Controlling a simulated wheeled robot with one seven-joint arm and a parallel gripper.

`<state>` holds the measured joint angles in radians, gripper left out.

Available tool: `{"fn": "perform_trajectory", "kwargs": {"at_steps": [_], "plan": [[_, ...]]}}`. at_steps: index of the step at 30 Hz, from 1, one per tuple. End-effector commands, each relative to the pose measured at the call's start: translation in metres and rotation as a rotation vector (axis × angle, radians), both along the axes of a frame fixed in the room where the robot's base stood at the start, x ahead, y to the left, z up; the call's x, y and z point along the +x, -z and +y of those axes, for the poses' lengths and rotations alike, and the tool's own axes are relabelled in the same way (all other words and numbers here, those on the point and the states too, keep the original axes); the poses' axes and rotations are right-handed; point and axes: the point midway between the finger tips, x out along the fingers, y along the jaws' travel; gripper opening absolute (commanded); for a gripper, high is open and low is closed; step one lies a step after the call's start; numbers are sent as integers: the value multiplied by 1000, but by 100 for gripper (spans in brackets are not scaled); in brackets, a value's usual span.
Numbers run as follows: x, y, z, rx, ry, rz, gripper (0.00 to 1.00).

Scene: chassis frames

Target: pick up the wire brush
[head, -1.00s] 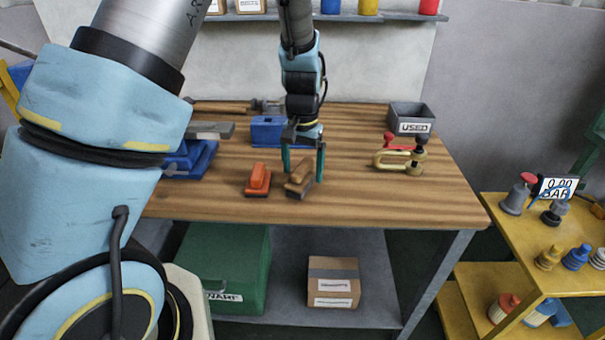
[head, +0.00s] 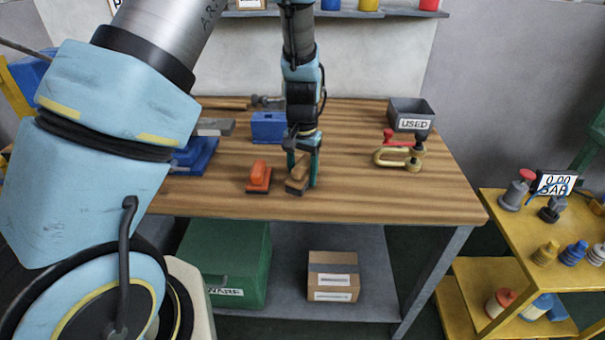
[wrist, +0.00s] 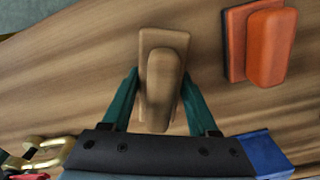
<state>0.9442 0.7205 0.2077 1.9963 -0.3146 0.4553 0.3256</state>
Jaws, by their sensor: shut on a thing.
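The wire brush (head: 296,185), a brown wooden block with a raised handle, is near the front middle of the table. In the wrist view the brush (wrist: 163,80) lies between the two teal fingers of my gripper (head: 302,176). The fingers are shut on its sides. Its underside and bristles are hidden, and I cannot tell whether it rests on the table or is just clear of it.
An orange brush-like block (head: 259,178) lies close to the left of it. A blue box (head: 268,127) is behind, a brass clamp (head: 392,156) and a grey "USED" bin (head: 413,125) are to the right. The wooden table (head: 430,200) is clear at front right.

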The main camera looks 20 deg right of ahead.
Motion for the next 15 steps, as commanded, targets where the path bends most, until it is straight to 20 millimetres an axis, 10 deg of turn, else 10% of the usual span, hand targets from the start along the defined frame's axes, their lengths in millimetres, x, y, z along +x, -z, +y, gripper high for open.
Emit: {"fn": "perform_trajectory", "kwargs": {"at_steps": [10, 15], "plan": [[0, 0, 0, 0, 0, 0, 0], [0, 0, 0, -1, 0, -1, 0]]}}
